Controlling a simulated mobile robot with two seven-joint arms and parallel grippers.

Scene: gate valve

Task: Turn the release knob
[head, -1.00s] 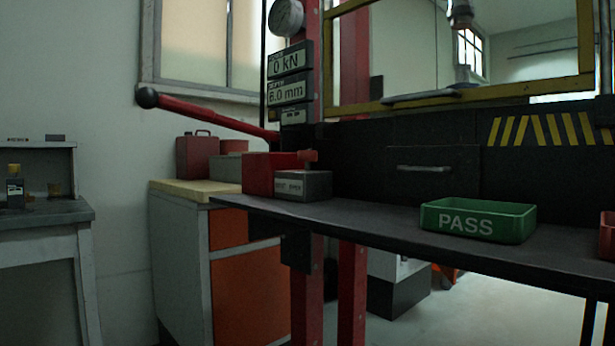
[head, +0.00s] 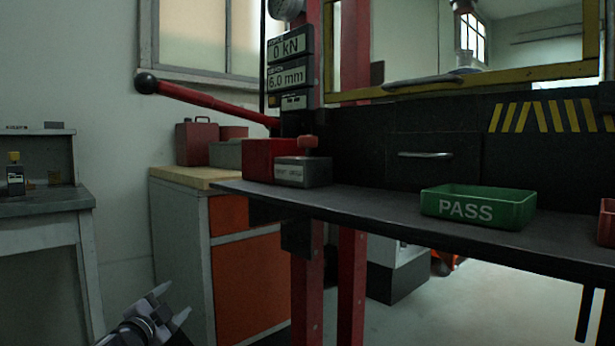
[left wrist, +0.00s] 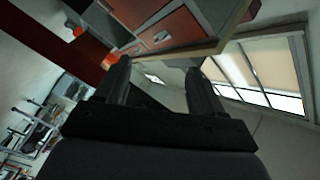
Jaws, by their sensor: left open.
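A small red knob (head: 308,141) stands on top of a grey labelled block (head: 303,172), beside a red housing (head: 270,160) at the left end of the dark bench. I take it for the release knob; its label is too small to read. My left gripper (head: 172,303) is at the bottom left of the head view, well below and left of the knob, open and empty. Its two spread fingers also show in the left wrist view (left wrist: 160,80), with nothing between them. The knob is not identifiable there. My right gripper is not in view.
A red lever (head: 215,106) with a black ball end reaches left above the housing. A wooden-topped cabinet (head: 175,176) stands left of the bench (head: 375,204). A green PASS tray (head: 478,207) sits right. Displays (head: 287,76) read 0 kN and 6.0 mm.

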